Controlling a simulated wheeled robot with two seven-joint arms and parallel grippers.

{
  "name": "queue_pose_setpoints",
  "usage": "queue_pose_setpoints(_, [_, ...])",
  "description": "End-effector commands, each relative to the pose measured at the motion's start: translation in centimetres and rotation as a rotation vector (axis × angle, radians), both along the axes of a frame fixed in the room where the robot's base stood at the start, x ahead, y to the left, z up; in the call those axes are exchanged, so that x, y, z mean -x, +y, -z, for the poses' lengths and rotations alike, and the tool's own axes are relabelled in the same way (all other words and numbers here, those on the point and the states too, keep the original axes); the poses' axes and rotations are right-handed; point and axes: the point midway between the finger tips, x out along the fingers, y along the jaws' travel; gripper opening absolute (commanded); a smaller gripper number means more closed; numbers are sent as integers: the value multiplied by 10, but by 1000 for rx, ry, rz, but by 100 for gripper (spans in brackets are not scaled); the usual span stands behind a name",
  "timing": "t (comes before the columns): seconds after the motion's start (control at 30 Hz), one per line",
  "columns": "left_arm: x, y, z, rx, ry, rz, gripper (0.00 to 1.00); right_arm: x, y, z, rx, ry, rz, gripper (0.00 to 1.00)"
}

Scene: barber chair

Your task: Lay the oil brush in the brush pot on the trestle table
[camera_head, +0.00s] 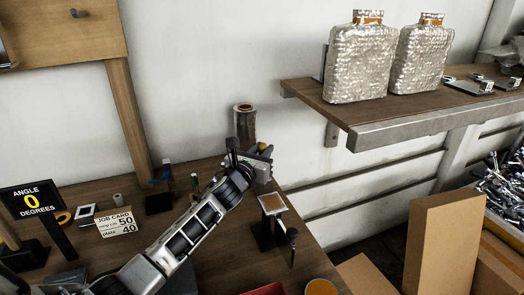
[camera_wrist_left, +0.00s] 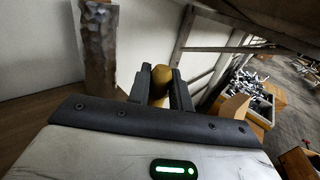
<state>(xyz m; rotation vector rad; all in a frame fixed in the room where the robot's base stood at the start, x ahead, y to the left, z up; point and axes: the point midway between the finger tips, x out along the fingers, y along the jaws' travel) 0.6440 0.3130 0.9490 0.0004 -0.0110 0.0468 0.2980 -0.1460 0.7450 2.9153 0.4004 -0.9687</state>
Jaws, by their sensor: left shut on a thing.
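My left gripper (camera_head: 252,163) reaches over the trestle table (camera_head: 310,250) from the lower left. It is shut on a rounded tan-yellow piece, which I take for the handle of the oil brush (camera_wrist_left: 160,82). A bit of it shows at the gripper in the head view (camera_head: 263,148); its bristles are hidden. The tall, round, mottled metal vessel, apparently the brush pot (camera_head: 245,128), stands upright at the table's back, just behind the gripper. In the left wrist view the pot (camera_wrist_left: 98,50) is left of the fingers, apart from the brush. My right gripper is not in view.
A small stand with a square plate (camera_head: 272,203) is right of my left arm. A job card (camera_head: 116,222) and an angle sign (camera_head: 31,200) are at left. A wall shelf (camera_head: 390,120) with two wrapped flasks (camera_head: 360,62) overhangs at right. Cardboard boxes (camera_head: 440,245) stand below.

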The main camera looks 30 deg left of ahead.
Motion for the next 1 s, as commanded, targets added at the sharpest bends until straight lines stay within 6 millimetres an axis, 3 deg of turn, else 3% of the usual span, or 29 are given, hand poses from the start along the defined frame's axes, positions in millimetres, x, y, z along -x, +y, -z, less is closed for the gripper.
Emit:
queue_pose_setpoints(0.17, [0,0,0,0,-1,0,0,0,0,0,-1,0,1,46])
queue_pose_setpoints(0.2, [0,0,0,-1,-1,0,24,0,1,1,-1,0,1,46])
queue_pose_setpoints(0.3, [0,0,0,-1,-1,0,46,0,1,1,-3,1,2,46])
queue_pose_setpoints(0.67, [5,0,0,-2,0,0,46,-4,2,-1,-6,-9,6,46])
queue_pose_setpoints(0.83, [31,-1,1,-5,1,2,46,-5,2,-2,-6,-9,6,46])
queue_pose_setpoints(1.0, [73,-3,3,-4,3,2,46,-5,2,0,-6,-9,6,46])
